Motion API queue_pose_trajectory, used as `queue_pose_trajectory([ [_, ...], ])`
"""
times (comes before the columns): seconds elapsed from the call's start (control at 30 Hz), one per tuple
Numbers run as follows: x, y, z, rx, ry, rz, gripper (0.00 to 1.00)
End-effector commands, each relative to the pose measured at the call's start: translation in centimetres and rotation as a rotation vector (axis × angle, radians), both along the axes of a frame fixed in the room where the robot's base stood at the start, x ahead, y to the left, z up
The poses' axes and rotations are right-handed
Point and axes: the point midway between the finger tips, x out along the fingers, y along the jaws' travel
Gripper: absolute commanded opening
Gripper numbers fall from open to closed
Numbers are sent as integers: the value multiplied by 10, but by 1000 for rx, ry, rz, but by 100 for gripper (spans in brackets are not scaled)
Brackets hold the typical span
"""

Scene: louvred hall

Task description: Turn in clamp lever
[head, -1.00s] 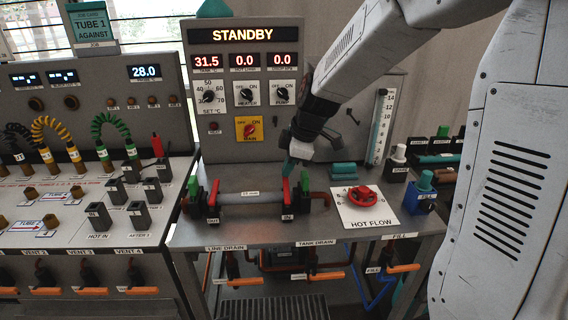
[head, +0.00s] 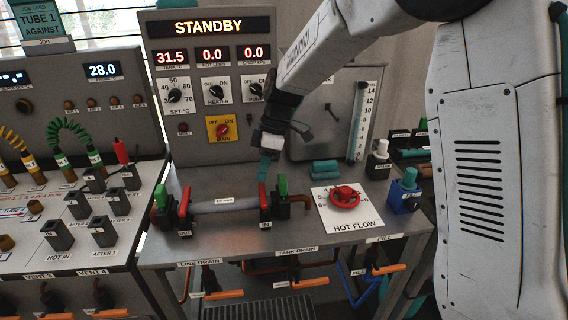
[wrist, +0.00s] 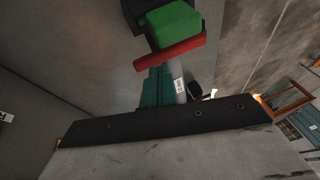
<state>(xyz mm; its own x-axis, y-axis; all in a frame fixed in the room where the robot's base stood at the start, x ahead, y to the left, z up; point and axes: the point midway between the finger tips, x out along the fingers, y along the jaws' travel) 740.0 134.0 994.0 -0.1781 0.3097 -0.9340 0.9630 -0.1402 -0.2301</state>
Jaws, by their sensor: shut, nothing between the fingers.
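The in clamp has an upright red lever (head: 263,198) beside a green block (head: 282,185), at the right end of the grey tube (head: 222,205) above the IN label. My gripper (head: 264,178) points down with its teal fingers shut, tips at the lever's top end. In the wrist view the shut fingers (wrist: 157,88) lie just below the red lever (wrist: 170,53), with the green block (wrist: 174,22) beyond it. I cannot tell whether they touch. The out clamp's red lever (head: 185,201) also stands upright at the tube's left end.
A red hot flow knob (head: 344,197) on a white plate stands right of the in clamp. A blue valve with a teal cap (head: 407,183) is farther right. The control panel (head: 212,80) reading STANDBY rises behind. Bare bench lies in front of the tube.

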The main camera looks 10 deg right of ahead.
Motion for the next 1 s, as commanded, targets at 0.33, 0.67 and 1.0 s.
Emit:
queue_pose_trajectory([
  [0.33, 5, 11, -10, -1, -3, 16, 0],
  [0.67, 5, 13, -11, 0, -4, 18, 0],
  [1.0, 2, 13, -9, 0, -4, 18, 0],
])
